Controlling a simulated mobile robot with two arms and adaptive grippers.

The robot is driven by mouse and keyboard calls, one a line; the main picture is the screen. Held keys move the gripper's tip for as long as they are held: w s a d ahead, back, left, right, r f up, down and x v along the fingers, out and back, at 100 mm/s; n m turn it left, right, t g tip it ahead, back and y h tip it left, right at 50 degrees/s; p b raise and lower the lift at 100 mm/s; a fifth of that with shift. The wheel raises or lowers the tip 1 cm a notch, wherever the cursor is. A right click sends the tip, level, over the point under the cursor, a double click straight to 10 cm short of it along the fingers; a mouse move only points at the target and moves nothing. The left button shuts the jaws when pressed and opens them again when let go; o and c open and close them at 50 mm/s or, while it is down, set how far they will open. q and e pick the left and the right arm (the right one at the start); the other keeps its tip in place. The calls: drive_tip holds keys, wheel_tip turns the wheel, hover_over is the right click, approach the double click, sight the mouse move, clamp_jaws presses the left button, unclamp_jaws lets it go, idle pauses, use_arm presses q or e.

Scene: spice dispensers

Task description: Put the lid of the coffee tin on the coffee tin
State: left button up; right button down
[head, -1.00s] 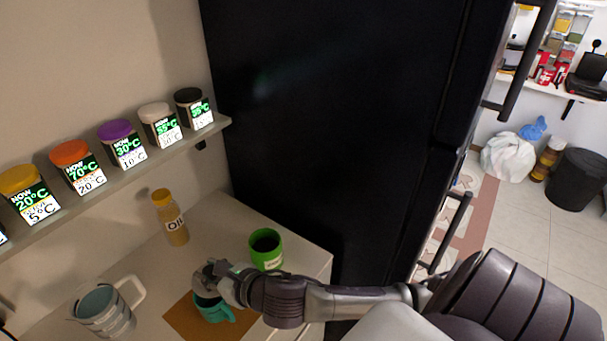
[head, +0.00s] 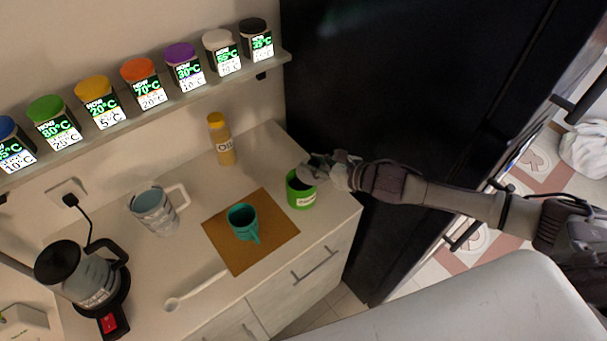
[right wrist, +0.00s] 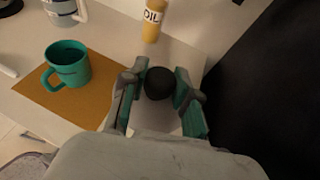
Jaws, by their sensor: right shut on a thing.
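The green coffee tin (head: 301,192) stands upright near the counter's right end, beside the black fridge. My right gripper (head: 322,171) is at its top and hides part of the tin's rim and mouth. In the right wrist view, my right gripper (right wrist: 160,85) is shut on a small dark round thing (right wrist: 159,84), which looks like the lid. The lid can hardly be made out in the head view. I cannot tell whether it touches the tin. My left gripper is not in view.
A teal mug (head: 243,223) stands on a brown mat (head: 275,215) left of the tin. An oil bottle (head: 221,140) is behind. A pitcher (head: 156,212), a white spoon (head: 194,292) and a coffee maker (head: 80,275) are farther left. The fridge (head: 400,110) bounds the right side.

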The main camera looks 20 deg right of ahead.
drive_tip(key=x, duration=0.1)
drive_tip(key=b+x, duration=0.1)
drive_tip(key=x, duration=0.1)
drive_tip(key=f+b+x, duration=0.1)
drive_tip(key=x, duration=0.1)
drive_tip(key=shift+d+f, duration=0.1)
drive_tip(key=shift+d, duration=0.1)
use_arm(q)
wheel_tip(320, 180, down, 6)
drive_tip(key=b, duration=0.3)
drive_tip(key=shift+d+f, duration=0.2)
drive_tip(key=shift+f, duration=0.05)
use_arm(e)
wheel_tip(320, 180, down, 4)
drive_tip(key=shift+r, duration=0.2)
use_arm(q)
drive_tip(key=shift+b, duration=0.3)
use_arm(e)
drive_tip(key=shift+f, duration=0.1)
drive_tip(key=c, duration=1.3)
unclamp_jaws()
drive_tip(key=shift+s, duration=0.1)
drive_tip(key=o, duration=0.4)
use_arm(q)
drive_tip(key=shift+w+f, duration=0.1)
use_arm(e)
drive_tip(key=shift+o, duration=0.2)
